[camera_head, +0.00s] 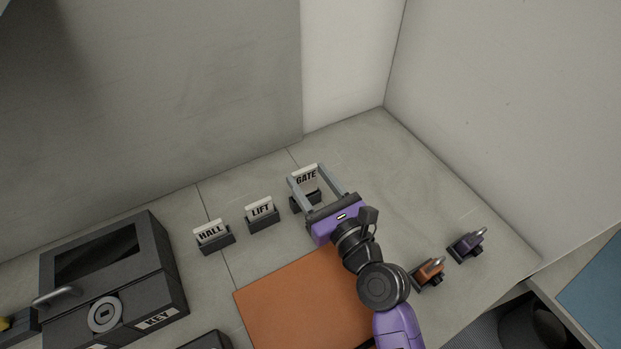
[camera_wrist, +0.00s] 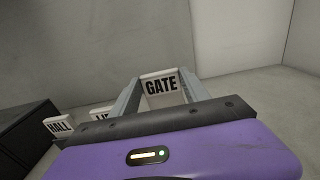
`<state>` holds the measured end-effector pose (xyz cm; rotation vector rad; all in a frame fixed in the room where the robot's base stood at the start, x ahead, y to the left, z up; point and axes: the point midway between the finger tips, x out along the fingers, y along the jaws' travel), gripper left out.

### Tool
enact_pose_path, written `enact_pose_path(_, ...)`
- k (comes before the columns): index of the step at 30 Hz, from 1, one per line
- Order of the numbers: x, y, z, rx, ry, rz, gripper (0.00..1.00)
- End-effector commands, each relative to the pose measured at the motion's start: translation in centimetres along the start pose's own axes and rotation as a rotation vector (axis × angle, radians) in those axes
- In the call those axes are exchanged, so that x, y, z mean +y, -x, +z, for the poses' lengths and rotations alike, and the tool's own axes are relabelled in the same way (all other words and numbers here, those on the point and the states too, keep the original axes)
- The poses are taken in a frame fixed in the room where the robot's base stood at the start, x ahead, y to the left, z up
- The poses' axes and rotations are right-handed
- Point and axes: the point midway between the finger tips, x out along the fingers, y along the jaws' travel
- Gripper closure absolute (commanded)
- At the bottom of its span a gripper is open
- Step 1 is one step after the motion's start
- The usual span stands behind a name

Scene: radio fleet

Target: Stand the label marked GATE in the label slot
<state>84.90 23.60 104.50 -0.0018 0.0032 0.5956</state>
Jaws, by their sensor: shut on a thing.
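The label marked GATE (camera_head: 306,177) is a white plate with black letters at the back of the counter. It also shows between the fingers in the wrist view (camera_wrist: 162,86). My gripper (camera_head: 308,179) is shut on this label, one grey finger at each side edge. A dark holder (camera_head: 298,204) shows just below the label, partly hidden by my gripper. The label looks upright, at or just above this holder; I cannot tell whether its lower edge is inside.
Labels HALL (camera_head: 210,232) and LIFT (camera_head: 260,210) stand in dark holders to the left. An orange mat (camera_head: 300,300) lies in front. A dark cabinet (camera_head: 110,275) stands at left. Orange (camera_head: 428,272) and purple (camera_head: 467,246) devices sit at right. The back-right counter is clear.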

Motion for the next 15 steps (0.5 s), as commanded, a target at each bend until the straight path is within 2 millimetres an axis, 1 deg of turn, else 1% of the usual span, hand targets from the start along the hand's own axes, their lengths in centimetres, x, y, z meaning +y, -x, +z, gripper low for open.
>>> enact_pose_path(15,0.0,0.0,-1.3,0.0,0.0,0.0,0.85)
